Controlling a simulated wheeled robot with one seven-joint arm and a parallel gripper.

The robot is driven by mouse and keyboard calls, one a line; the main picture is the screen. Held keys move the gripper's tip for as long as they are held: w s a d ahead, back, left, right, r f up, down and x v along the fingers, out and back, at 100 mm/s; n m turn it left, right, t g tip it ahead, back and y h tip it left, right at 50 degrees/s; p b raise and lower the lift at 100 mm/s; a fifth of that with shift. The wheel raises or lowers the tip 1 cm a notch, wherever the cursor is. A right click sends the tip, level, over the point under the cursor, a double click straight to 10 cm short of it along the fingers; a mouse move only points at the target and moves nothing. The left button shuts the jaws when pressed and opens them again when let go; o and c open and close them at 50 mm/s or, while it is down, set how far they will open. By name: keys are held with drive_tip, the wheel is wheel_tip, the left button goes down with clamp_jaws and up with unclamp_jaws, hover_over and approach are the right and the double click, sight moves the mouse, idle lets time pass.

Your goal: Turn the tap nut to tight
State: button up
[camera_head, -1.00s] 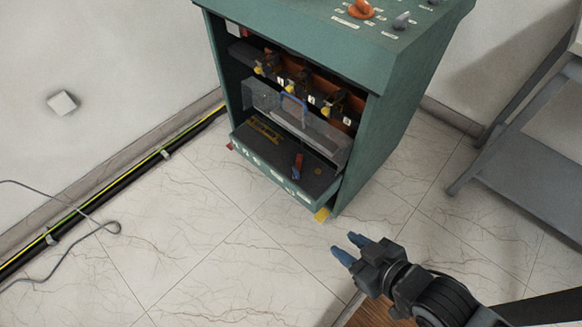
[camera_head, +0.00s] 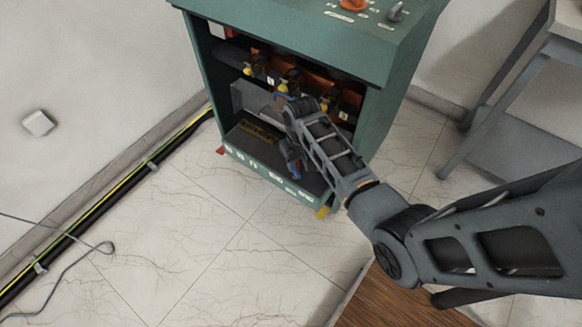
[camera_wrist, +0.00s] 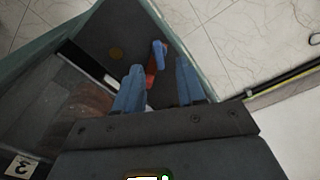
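My gripper (camera_head: 292,158) is inside the front of the green cabinet (camera_head: 385,110), low over its dark lower shelf. In the wrist view my gripper (camera_wrist: 158,66) has its two blue fingers apart. A small red-and-blue object (camera_wrist: 157,54) lies on the shelf, seen between the fingertips; I cannot tell whether they touch it. A round brownish disc (camera_wrist: 116,53) lies near it. Yellow-tipped fittings (camera_head: 248,71) sit in a row on the upper shelf, partly behind my arm. I cannot tell which part is the tap nut.
The cabinet's side wall and front lip (camera_head: 245,163) bound the space. A grey table (camera_head: 530,120) stands to the right. The tiled floor (camera_head: 200,250) in front is free.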

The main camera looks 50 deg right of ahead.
sight(296, 171)
drive_tip(key=shift+w+d+r+g, duration=0.3)
drive_tip(key=shift+w+d+r, duration=0.15)
drive_tip(key=shift+w+d, duration=0.15)
drive_tip(key=shift+w+f+b, duration=0.1)
drive_tip(key=shift+f+b, duration=0.75)
drive_tip(key=shift+f, duration=2.95)
drive_tip(key=shift+c, duration=0.3)
clamp_jaws()
